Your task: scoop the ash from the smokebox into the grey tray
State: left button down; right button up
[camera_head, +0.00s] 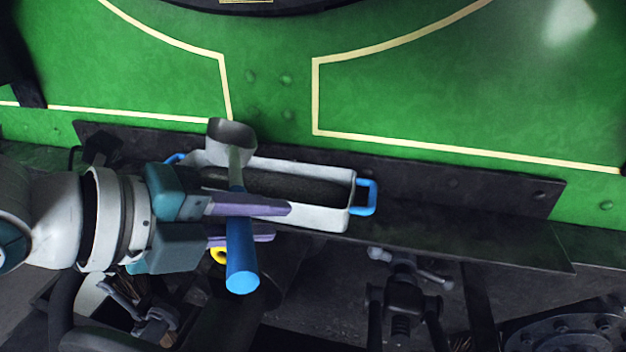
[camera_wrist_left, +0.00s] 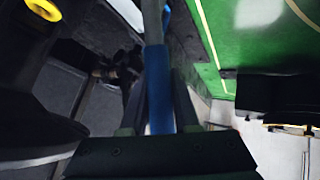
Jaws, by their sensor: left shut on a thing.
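My left gripper (camera_head: 262,218) is shut on the blue handle of a scoop (camera_head: 241,262). The scoop's grey metal head (camera_head: 231,136) is at the far end, over the back rim of the grey tray (camera_head: 336,217). The tray is long, with a blue handle at each end, and dark ash-like material (camera_head: 300,188) lies in it. The gripper and scoop hide the tray's left front part. The inside of the scoop head cannot be made out clearly. In the left wrist view the blue handle (camera_wrist_left: 159,90) runs between the fingers. My right gripper and the smokebox opening are not in view.
The tray rests on a dark metal ledge (camera_head: 500,235) against a green panel (camera_head: 430,100) with cream lines. Below the ledge are a coupling (camera_head: 405,290) and a round bolted part (camera_head: 570,335). A yellow ring (camera_head: 218,256) shows beneath the gripper. The ledge right of the tray is clear.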

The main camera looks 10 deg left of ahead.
pick_arm(q)
jog(key=shift+s+a+r+n+t+h+b, duration=0.15)
jog(key=shift+r+n+t+h+b, duration=0.65)
jog(key=shift+r+t+h+b, duration=0.9)
jog(key=shift+f, duration=0.35)
jog(key=s+d+r+p, duration=0.4)
jog(key=s+r+p, duration=0.1)
jog(key=s+p, duration=0.4)
jog(key=shift+p, duration=0.6)
jog(key=shift+w+d, duration=0.1)
